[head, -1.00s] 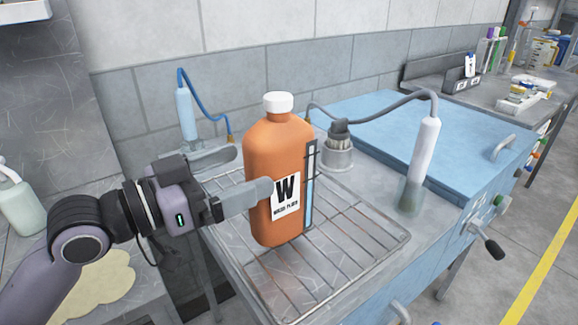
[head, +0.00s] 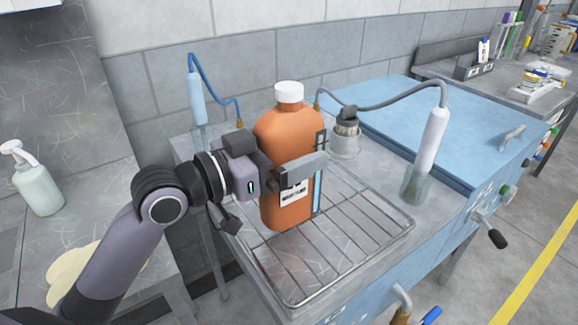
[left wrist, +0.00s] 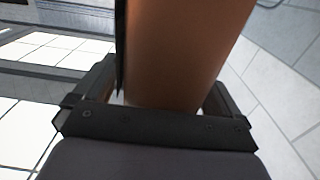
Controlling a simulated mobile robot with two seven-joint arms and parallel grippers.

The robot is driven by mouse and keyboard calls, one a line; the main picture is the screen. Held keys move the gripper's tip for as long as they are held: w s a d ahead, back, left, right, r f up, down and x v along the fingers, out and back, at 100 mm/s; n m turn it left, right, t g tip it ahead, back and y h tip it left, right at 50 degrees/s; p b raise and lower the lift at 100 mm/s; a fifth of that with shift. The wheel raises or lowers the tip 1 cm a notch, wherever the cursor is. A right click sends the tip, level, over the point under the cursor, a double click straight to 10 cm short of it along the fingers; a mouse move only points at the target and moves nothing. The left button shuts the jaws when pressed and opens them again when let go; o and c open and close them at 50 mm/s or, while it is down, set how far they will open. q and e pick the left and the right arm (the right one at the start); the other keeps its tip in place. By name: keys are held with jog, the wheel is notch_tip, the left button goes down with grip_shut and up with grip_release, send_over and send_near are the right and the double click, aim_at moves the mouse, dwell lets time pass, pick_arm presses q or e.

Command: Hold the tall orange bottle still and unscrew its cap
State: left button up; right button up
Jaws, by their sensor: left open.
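The tall orange bottle (head: 287,208) stands upright on the wire rack in the head view, with its white cap (head: 289,92) on top. Its label is partly covered by my gripper. In the left wrist view the orange bottle (left wrist: 185,50) sits between the two open fingers. My right gripper is not in view.
The wire rack (head: 310,283) has free room in front of the bottle. A grey-topped fitting (head: 345,135) and a white tube in a glass (head: 430,140) stand to the right. A blue lid (head: 430,120) lies behind. A pump bottle (head: 38,188) stands far left.

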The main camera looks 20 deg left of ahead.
pick_arm(q)
jog(key=c, duration=1.5)
jog(key=shift+r, duration=0.15)
jog(key=shift+c, duration=0.9)
